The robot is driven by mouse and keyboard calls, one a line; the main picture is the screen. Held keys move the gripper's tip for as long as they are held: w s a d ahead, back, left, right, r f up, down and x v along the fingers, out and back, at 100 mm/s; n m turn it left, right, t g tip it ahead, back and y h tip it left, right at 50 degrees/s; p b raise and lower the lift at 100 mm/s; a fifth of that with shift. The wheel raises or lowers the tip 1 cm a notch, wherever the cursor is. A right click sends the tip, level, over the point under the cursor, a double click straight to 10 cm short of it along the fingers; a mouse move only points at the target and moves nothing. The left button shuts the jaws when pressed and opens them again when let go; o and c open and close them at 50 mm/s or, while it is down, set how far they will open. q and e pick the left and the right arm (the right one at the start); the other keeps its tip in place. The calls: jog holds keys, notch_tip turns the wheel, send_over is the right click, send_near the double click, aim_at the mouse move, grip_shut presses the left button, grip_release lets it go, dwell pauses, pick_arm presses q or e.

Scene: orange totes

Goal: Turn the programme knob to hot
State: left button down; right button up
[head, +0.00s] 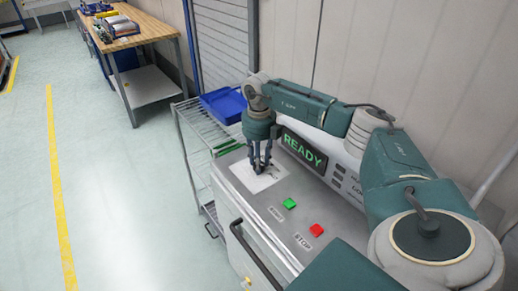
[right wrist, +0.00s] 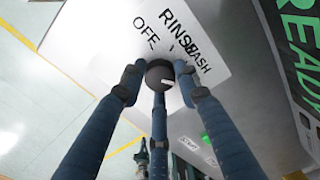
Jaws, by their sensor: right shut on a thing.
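The programme knob (right wrist: 160,74) is a dark round knob with a small white mark, on a white label plate (right wrist: 110,45) that also shows in the head view (head: 243,178). The words OFF, RINSE and WASH show on the plate; no word HOT is legible, and part of the plate is hidden by fingers. My right gripper (head: 262,168) points down over the plate. In the right wrist view its blue fingers (right wrist: 158,90) are closed around the knob, touching its sides. The knob is mostly hidden in the head view. My left gripper is not in view.
A lit READY display (head: 303,150) stands behind the panel. A green button (head: 290,203) and a red button (head: 316,230) are on the grey panel top. A wire rack with a blue tray (head: 224,104) stands beyond. Floor to the left is clear.

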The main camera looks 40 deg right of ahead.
jog(key=shift+w+d+r+m, duration=0.1)
jog(key=shift+r+m, duration=0.05)
jog(key=shift+m, duration=0.35)
jog(key=shift+w+r+m, duration=0.1)
jog(key=shift+m, duration=0.4)
jog(key=o, duration=1)
jog(key=shift+o, duration=0.8)
jog(key=shift+s+f, duration=0.1)
jog(key=shift+f, duration=0.05)
notch_tip(320, 180, up, 12)
jog(key=shift+s, duration=0.1)
